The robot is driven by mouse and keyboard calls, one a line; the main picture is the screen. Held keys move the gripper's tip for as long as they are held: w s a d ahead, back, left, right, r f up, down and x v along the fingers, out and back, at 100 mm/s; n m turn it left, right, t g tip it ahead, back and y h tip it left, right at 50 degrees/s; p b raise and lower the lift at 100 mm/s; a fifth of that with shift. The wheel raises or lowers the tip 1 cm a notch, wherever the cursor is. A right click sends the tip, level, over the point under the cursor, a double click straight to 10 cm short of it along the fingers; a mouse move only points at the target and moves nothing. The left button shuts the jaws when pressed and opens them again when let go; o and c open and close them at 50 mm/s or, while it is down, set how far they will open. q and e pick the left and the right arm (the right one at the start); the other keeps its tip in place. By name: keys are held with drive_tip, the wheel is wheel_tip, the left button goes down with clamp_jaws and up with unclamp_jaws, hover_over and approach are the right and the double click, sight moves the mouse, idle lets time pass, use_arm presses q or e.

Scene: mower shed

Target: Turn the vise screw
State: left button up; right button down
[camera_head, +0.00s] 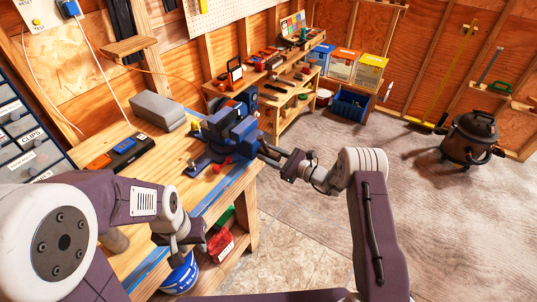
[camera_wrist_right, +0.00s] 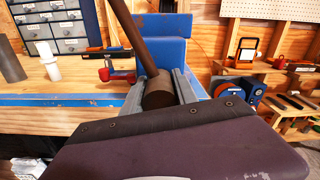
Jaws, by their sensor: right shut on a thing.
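The blue vise (camera_head: 236,128) is mounted on the wooden workbench near its front edge. In the right wrist view its blue body (camera_wrist_right: 165,50) fills the upper middle. The brown, round head of the vise screw (camera_wrist_right: 158,92) sits between my right gripper's fingers, with the bar handle (camera_wrist_right: 128,28) slanting up to the left from it. My right gripper (camera_head: 272,155) reaches in from the right and is shut on the screw head. My left gripper (camera_head: 190,243) hangs low at the bench's front edge, away from the vise; its finger opening is not clear.
Drawers (camera_head: 20,130) stand at the left. A shelf (camera_head: 285,95) with tools stands beyond the vise. A shop vacuum (camera_head: 470,140) is far right; the floor between is clear.

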drive_tip(key=n+b, duration=0.1)
drive_tip(key=b, duration=0.1)
drive_tip(key=n+b, duration=0.2)
drive_tip(key=b, duration=0.1)
drive_tip(key=n+b, duration=0.2)
drive_tip(key=b, duration=0.1)
drive_tip(key=shift+f, duration=0.3)
drive_tip(key=shift+r+n+b, duration=0.25)
drive_tip(key=shift+n+b, duration=0.65)
drive_tip(key=shift+b, duration=0.25)
drive_tip(key=c, duration=1)
unclamp_jaws()
drive_tip(key=shift+o, duration=0.2)
drive_tip(key=b+v, duration=0.1)
drive_tip(key=v, duration=0.8)
drive_tip(key=shift+s, duration=0.1)
